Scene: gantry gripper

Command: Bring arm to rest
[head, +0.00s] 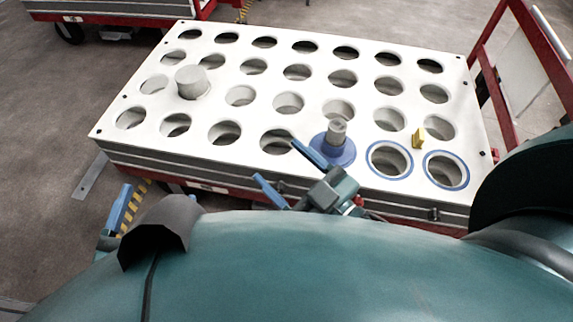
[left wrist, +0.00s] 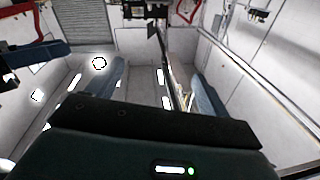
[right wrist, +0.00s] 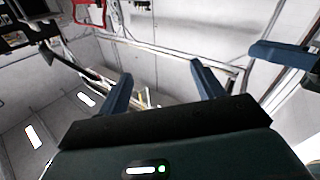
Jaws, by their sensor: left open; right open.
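My left gripper (head: 122,200) is at the lower left of the head view, in front of the holed white table's left end. Only part of it shows there; the rest is hidden behind my own body. The left wrist view shows its two blue fingers (left wrist: 160,78) spread, with nothing between them. My right gripper (head: 277,161) is at the table's front edge, its blue fingers apart and pointing up and left. The right wrist view (right wrist: 164,80) shows it open and empty. Both wrist views look up at walls and ceiling.
The white table (head: 215,155) has rows of round holes. A grey cylinder (head: 192,82) stands at its left. A blue-flanged part (head: 333,150) with a grey stub sits close to my right gripper. Blue rings (head: 390,158) circle two holes beside a yellow piece (head: 418,138). A red-framed cart (head: 120,12) stands behind.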

